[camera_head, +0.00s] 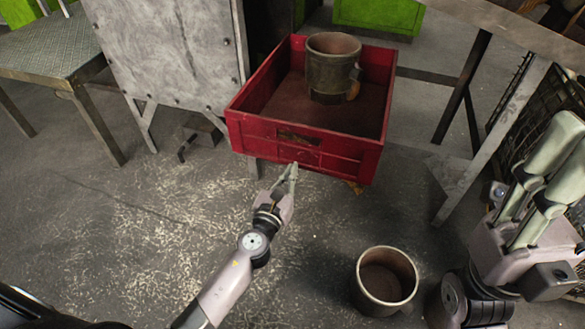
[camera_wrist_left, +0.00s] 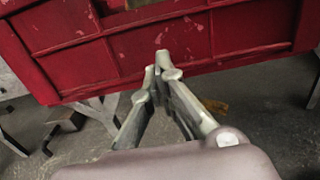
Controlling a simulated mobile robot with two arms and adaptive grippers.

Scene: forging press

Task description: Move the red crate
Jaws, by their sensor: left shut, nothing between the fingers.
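The red crate (camera_head: 262,137) is an open-topped box raised above the floor in the middle of the head view. A rusty metal cylinder (camera_head: 331,70) stands inside it, toward the back. My left gripper (camera_head: 292,168) is at the lower front edge of the crate. Its fingers are shut with nothing between them. In the left wrist view the gripper tips (camera_wrist_left: 161,62) show in front of the crate's ribbed red front wall (camera_wrist_left: 200,35); I cannot tell whether they touch it.
A second rusty cylinder (camera_head: 386,280) stands on the floor at front right. A grey metal cabinet (camera_head: 170,45) is left of the crate and a metal-topped table (camera_head: 50,50) is at far left. A metal frame (camera_head: 490,150) is on the right. Bare floor lies left of my arm.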

